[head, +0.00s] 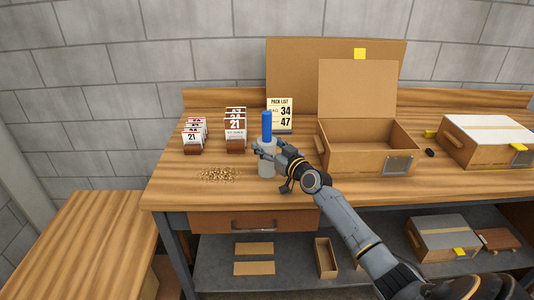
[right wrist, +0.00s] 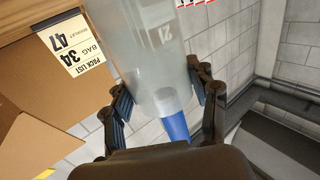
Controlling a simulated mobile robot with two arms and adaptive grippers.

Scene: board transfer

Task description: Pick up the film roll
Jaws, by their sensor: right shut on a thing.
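The film roll (head: 267,163) is a pale translucent cylinder with a blue core or handle (head: 267,126) sticking out of its top. It stands upright over the front part of the workbench, left of the open box. My right gripper (head: 267,147) is shut on the upper part of the film roll. In the right wrist view the film roll (right wrist: 146,50) lies between the two fingers, with its blue end near the palm. I cannot tell whether its lower end touches the bench. My left gripper is not in view.
An open cardboard box (head: 364,158) stands right of the roll, and a closed box (head: 490,140) is farther right. Numbered card stacks (head: 235,133) and a pack list sign (head: 280,113) stand behind. Small brown pieces (head: 217,174) lie to the left. A drawer (head: 253,221) is below.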

